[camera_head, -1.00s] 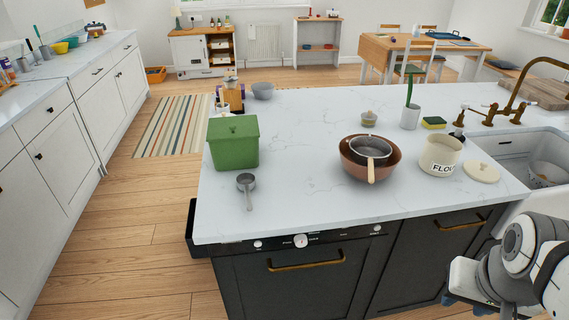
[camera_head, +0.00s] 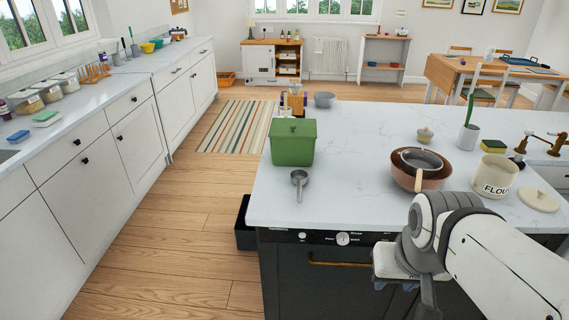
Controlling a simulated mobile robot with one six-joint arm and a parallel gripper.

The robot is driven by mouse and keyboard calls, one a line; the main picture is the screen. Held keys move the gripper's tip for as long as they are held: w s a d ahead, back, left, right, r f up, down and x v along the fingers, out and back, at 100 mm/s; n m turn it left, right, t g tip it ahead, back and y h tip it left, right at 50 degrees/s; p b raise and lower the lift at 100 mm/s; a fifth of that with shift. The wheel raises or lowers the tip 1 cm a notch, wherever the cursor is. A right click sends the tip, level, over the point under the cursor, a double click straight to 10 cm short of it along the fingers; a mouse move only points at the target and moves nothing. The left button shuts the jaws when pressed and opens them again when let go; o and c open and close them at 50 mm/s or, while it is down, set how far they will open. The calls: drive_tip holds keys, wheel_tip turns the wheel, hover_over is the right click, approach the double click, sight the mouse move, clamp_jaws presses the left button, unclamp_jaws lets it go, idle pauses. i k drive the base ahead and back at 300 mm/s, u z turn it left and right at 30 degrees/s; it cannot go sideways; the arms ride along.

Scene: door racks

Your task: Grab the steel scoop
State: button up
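The steel scoop (camera_head: 299,179) is a small grey metal scoop with a short handle. It lies on the white marble worktop (camera_head: 340,210) of the island, near the front left edge, with its bowl to the back and its handle pointing to the front. It stands clear of other things, in front of a green lidded box (camera_head: 292,143). My arm reaches in from the lower right, in front of the island and apart from the scoop. My gripper's fingertips cannot be made out.
To the right stand a copper bowl with a sieve (camera_head: 420,167), a flour pot (camera_head: 493,176) and its lid (camera_head: 538,200). A dark open bin (camera_head: 245,226) sits on the floor beside the island. The wooden floor (camera_head: 170,235) to the left is free.

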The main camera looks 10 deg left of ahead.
sight(299, 178)
drive_tip(key=u, duration=0.05)
drive_tip(key=i, duration=1)
drive_tip(key=u, duration=0.05)
